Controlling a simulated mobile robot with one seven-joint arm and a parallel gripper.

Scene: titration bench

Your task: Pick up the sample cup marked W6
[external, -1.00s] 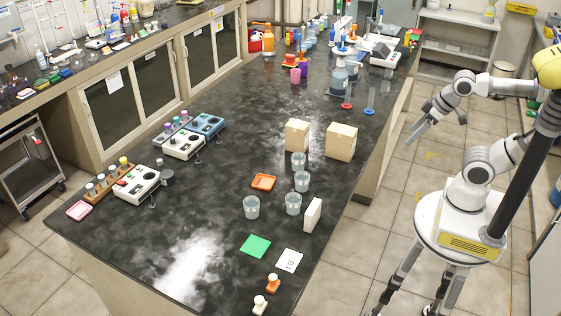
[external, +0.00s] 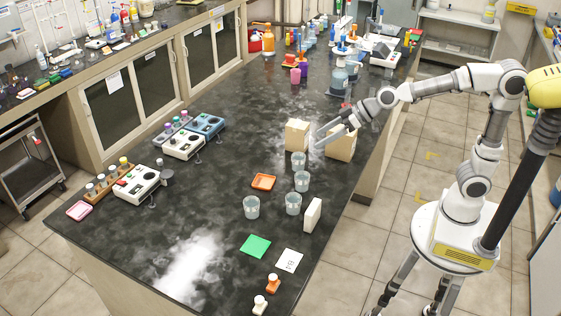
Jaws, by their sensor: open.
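Several clear sample cups stand upright on the black bench: a far one (external: 298,160), one just in front of it (external: 301,181), a nearer right one (external: 293,204) and a nearer left one (external: 251,207). No mark on any cup is legible at this size, so I cannot tell which is W6. My gripper (external: 325,135) is open and empty, with its fingers pointing left. In the picture it is above and to the right of the far cup, in front of the cardboard boxes, and apart from every cup.
Two cardboard boxes (external: 297,135) stand just behind the cups. A white upright block (external: 312,214) is beside the nearer right cup. An orange tray (external: 263,182), a green square (external: 255,246) and a white card (external: 289,260) lie nearby.

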